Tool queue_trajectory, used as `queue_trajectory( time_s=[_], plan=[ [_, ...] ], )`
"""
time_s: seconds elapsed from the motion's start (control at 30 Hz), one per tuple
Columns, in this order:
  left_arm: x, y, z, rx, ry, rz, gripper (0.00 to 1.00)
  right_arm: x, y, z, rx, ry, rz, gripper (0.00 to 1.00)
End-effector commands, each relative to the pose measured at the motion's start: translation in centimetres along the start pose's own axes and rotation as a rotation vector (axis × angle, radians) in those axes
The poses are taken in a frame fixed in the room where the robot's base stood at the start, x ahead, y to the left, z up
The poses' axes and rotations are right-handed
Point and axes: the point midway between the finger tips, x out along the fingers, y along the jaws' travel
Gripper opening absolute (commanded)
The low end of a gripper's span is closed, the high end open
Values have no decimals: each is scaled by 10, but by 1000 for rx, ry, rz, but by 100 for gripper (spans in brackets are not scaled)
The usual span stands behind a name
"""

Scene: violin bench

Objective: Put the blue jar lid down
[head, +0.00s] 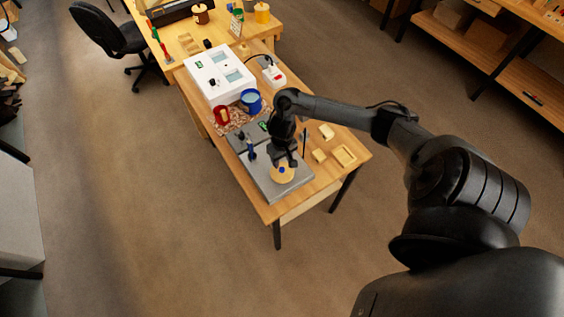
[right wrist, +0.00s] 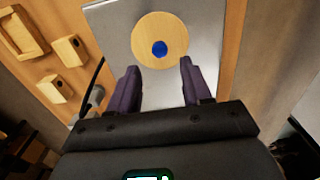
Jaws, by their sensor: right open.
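The blue jar lid, a round pale-wood disc with a blue knob, lies flat on a grey metal plate (head: 262,185). It shows in the head view (head: 283,175) and the right wrist view (right wrist: 146,30). My right gripper (head: 284,160) is just above the lid, fingers open and empty. In the right wrist view (right wrist: 159,68), the knob lies just beyond the fingertips, lined up between them. An open blue jar (head: 251,103) stands farther back on the bench. My left gripper is not in view.
A red mug-like container (head: 222,116) stands beside the blue jar. A white machine (head: 214,74) stands behind them. A dark upright rod (head: 304,142) rises near the gripper.

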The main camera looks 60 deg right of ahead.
Motion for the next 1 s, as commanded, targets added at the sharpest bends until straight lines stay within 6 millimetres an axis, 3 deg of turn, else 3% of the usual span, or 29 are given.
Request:
queue_trajectory(
  time_s=[0.03,0.2,0.37,0.47,0.57,0.77,0.8,0.9,1.0],
  plan=[
    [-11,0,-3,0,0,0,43,-16,1,-2,-3,4,2,49],
    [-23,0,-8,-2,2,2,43,-41,0,-1,-2,2,1,49],
    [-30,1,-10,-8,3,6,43,-54,-2,0,-7,2,-2,49],
    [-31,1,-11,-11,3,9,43,-52,-14,5,-49,16,-19,49],
    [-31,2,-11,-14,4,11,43,-42,-44,15,-152,59,-61,49],
    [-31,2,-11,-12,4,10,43,-31,-147,58,-465,261,-190,49],
    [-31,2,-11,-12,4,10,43,-35,-167,70,-519,313,-209,49],
    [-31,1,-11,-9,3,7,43,-54,-204,96,-613,428,-220,49],
    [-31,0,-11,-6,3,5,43,-78,-217,119,-653,494,-191,49]
  ],
)
